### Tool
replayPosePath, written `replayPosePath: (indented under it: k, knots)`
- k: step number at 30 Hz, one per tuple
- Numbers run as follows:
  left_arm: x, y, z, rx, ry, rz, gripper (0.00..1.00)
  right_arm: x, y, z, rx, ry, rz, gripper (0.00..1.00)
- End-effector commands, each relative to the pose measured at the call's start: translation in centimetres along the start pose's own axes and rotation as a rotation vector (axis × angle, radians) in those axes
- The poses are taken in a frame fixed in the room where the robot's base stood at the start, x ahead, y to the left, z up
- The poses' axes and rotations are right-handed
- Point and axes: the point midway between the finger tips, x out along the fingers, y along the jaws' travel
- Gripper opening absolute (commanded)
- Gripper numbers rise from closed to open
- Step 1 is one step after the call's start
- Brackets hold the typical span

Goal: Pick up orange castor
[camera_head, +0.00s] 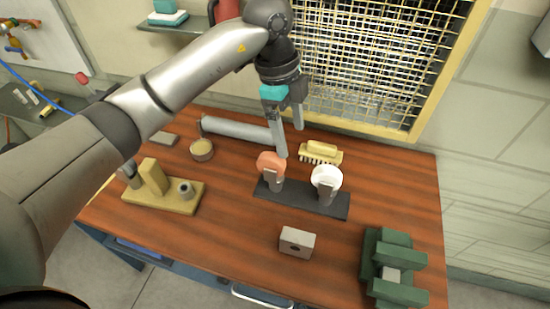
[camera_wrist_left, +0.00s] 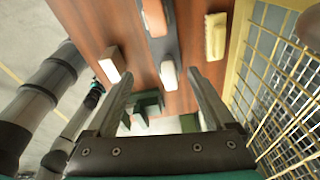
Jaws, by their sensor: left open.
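The orange castor (camera_head: 268,161) stands at the left end of a dark base plate (camera_head: 300,198) on the wooden table. A white castor (camera_head: 326,177) stands on the same plate to its right. My left gripper (camera_head: 290,143) is open and empty, fingers pointing down, just above and behind the orange castor; no contact can be made out. In the left wrist view, the orange castor (camera_wrist_left: 154,17) is at the top edge, beyond the fingertips, and the white castor (camera_wrist_left: 168,73) shows between the open fingers. A small dark and teal part at the left there may be my right gripper; its jaws cannot be made out.
A yellow brush (camera_head: 320,152) and a grey cylinder (camera_head: 236,131) lie behind the plate. A small bowl (camera_head: 202,149) and wooden fixture (camera_head: 165,192) are left. A grey block (camera_head: 297,242) and green fixture (camera_head: 392,267) stand in front. A wire mesh panel (camera_head: 365,65) rises behind.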

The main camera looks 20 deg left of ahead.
Motion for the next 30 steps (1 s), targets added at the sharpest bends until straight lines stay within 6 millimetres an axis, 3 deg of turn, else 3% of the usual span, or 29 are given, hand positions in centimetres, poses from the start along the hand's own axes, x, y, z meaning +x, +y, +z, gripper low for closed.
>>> replayPosePath:
  k: [3, 8, 19, 30]
  knots:
    - [-1.5, -0.1, 3.0, -0.097, -0.136, 0.007, 0.88, 0.0, 0.1, -0.1, 0.000, 0.002, 0.001, 1.00]
    - [-1.3, 0.0, 4.3, -0.144, -0.195, 0.014, 0.88, 0.0, 0.1, -0.1, 0.000, 0.002, 0.001, 1.00]
    - [5.9, 0.3, 5.6, -0.142, -0.191, 0.015, 0.88, 0.1, 0.0, 0.0, -0.001, 0.000, 0.000, 1.00]
    - [9.2, 0.5, 6.0, -0.139, -0.189, 0.016, 0.88, 0.0, 0.0, 0.1, -0.001, -0.002, 0.000, 1.00]
